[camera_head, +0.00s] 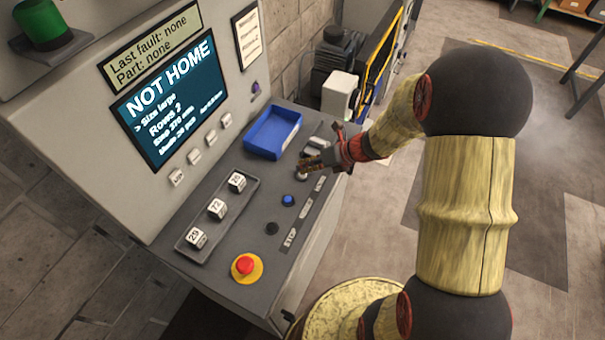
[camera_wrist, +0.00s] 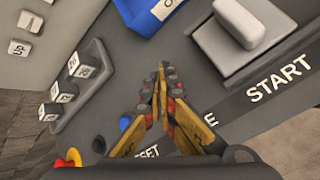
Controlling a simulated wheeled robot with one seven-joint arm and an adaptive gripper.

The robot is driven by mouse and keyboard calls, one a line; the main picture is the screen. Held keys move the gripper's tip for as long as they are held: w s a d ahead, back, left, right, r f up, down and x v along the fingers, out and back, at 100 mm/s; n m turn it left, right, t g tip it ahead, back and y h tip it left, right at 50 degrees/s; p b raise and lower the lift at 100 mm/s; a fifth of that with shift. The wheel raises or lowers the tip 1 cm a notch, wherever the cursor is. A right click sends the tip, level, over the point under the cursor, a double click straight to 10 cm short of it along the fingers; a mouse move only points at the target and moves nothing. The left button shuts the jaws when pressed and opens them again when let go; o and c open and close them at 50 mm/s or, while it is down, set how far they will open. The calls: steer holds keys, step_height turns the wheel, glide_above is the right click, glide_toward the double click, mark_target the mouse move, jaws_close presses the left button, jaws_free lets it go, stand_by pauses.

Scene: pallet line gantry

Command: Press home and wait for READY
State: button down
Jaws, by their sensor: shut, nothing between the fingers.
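The screen (camera_head: 170,100) reads NOT HOME in large letters, with smaller lines below. My gripper (camera_head: 305,166) is shut and empty, low over the control desk (camera_head: 225,265). Its fingertips also show together in the wrist view (camera_wrist: 162,78). A pale round button (camera_head: 302,177) shows just under the fingertips; I cannot tell whether they touch it. In the wrist view the fingers cover that spot, and only the final E of a label (camera_wrist: 210,120) shows beside them. A blue button (camera_head: 288,200) lies nearer, by the RESET label (camera_wrist: 147,152).
A blue tray (camera_head: 262,148) and a grey raised cover (camera_wrist: 240,22) near START flank my gripper. A dark button (camera_head: 272,228), a red emergency stop (camera_head: 245,265) and a rack of numbered blocks (camera_head: 217,208) are nearer. A yellow-framed machine (camera_head: 378,60) stands behind.

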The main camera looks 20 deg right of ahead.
steer(key=shift+f, duration=0.2)
steer(key=shift+r, duration=0.15)
stand_by(0.3)
steer(key=shift+r+p, duration=0.8)
steer(key=shift+p, duration=0.1)
step_height(320, 180, up, 5)
steer(key=p, duration=0.5)
stand_by(0.5)
